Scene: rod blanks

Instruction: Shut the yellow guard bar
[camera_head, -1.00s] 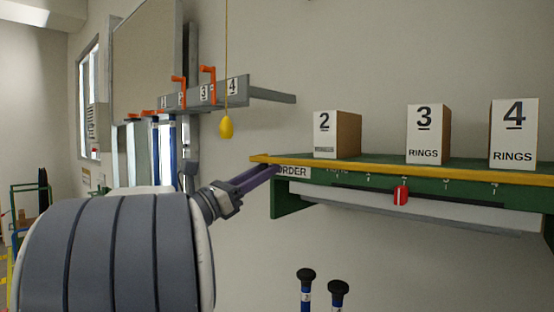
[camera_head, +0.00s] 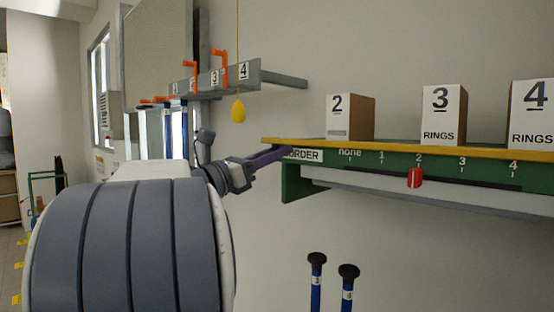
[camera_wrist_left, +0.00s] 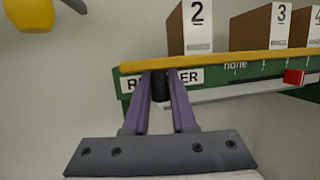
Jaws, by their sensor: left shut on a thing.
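The yellow guard bar (camera_head: 400,144) runs along the front top edge of the green shelf (camera_head: 292,182). It shows in the wrist view as a yellow strip (camera_wrist_left: 230,58) below the boxes. My left gripper (camera_head: 284,153) reaches in from the left to the shelf's left end. In the wrist view its purple fingers (camera_wrist_left: 160,92) are shut on a dark upright grip (camera_wrist_left: 160,84), just below the bar and in front of the order label (camera_wrist_left: 188,77). I cannot tell how the grip joins the bar. My right gripper is out of view.
Boxes numbered 2 (camera_head: 337,118), 3 (camera_head: 440,118) and 4 (camera_head: 534,112) stand on the shelf. A red slider (camera_head: 415,178) is below the scale, near 2. A yellow pendant (camera_head: 238,110) hangs at left. Two black-topped blue rods (camera_head: 316,285) stand below.

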